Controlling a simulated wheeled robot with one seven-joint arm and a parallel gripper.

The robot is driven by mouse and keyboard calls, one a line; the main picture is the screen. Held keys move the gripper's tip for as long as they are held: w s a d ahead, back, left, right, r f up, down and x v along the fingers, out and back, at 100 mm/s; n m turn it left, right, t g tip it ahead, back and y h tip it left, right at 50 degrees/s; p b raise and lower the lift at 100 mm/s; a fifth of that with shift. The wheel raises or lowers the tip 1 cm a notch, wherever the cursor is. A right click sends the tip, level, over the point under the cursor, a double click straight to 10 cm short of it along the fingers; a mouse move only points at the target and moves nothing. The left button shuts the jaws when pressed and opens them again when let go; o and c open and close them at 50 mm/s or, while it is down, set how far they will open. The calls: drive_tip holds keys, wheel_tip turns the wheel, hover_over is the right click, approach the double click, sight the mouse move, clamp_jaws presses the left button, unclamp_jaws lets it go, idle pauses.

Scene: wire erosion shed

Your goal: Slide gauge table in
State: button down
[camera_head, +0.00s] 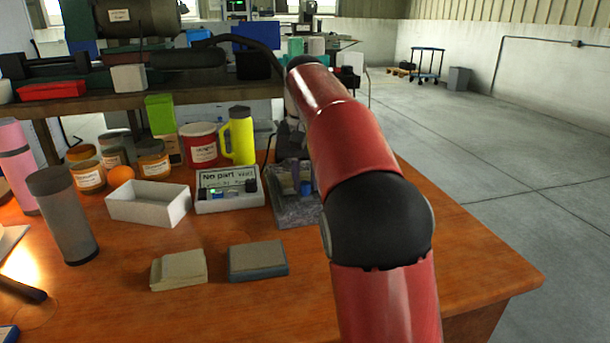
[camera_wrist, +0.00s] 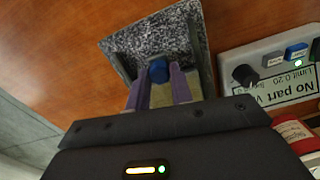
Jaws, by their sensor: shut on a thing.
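The gauge (camera_head: 292,210) has a grey speckled base and stands near the right side of the wooden table, partly hidden behind my red arm. In the wrist view its speckled base (camera_wrist: 124,48) has raised grey side edges. A blue knob (camera_wrist: 158,71) sits over it, with a beige part (camera_wrist: 161,95) just below it in the picture. My gripper (camera_wrist: 158,75) has its two purple fingers on either side of the blue knob, shut on it. How far the gauge table is slid in cannot be told.
A display box reading "No part" (camera_head: 230,181), with knobs and a green light, stands close left of the gauge. A white open box (camera_head: 150,208), a grey block (camera_head: 258,259) and a beige pad (camera_head: 179,270) lie nearby. A yellow jug (camera_head: 241,137) stands behind.

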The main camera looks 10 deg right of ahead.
drive_tip(key=c, duration=1.2)
unclamp_jaws()
drive_tip(key=shift+c, duration=0.2)
drive_tip(key=shift+r, duration=3.9)
